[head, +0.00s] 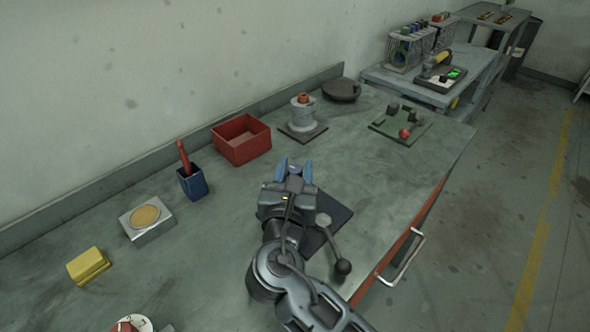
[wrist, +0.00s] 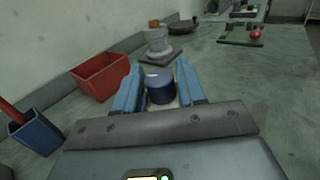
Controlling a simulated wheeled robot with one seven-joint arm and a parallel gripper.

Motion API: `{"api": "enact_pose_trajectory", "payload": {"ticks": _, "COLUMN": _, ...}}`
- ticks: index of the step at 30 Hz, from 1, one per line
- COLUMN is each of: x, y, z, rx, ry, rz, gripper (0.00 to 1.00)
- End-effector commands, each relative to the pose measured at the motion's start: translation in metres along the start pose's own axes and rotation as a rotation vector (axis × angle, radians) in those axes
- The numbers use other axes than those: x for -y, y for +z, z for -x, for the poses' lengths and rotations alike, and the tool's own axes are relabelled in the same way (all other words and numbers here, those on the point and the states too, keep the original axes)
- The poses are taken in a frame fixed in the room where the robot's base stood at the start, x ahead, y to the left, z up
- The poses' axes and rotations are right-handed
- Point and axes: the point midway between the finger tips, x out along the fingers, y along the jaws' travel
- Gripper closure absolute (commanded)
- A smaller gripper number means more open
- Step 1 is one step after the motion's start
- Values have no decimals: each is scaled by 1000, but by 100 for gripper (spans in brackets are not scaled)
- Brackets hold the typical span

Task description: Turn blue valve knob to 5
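The blue knob (wrist: 160,89) shows in the wrist view as a short upright cylinder with a pale mark on its top. My gripper (wrist: 158,84) is open, with one blue finger on each side of the knob. Narrow gaps seem to show between the fingers and the knob, so I see no firm contact. In the head view my gripper (head: 294,171) points away over the middle of the bench, and it hides the knob there. I cannot read any numbers around the knob.
A red bin (head: 241,139) and a grey spool-like part (head: 302,114) stand beyond my gripper. A dark plate (head: 337,214) with a ball-ended lever (head: 342,267) lies close at right. A blue cup (head: 193,184), silver block (head: 147,222) and yellow block (head: 88,266) stand left.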

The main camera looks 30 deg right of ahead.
Motion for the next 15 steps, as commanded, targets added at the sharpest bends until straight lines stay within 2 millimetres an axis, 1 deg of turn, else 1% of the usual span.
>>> {"api": "enact_pose_trajectory", "payload": {"ticks": 1, "x": 0, "y": 0, "z": 0, "rx": 0, "ry": 0, "rz": 0, "gripper": 65}}
{"api": "enact_pose_trajectory", "payload": {"ticks": 2, "x": 0, "y": 0, "z": 0, "rx": 0, "ry": 0, "rz": 0, "gripper": 68}}
{"api": "enact_pose_trajectory", "payload": {"ticks": 10, "x": 0, "y": 0, "z": 0, "rx": 0, "ry": 0, "rz": 0, "gripper": 94}}
{"api": "enact_pose_trajectory", "payload": {"ticks": 11, "x": 0, "y": 0, "z": 0, "rx": 0, "ry": 0, "rz": 0, "gripper": 96}}
{"api": "enact_pose_trajectory", "payload": {"ticks": 15, "x": 0, "y": 0, "z": 0, "rx": 0, "ry": 7, "rz": 0, "gripper": 96}}
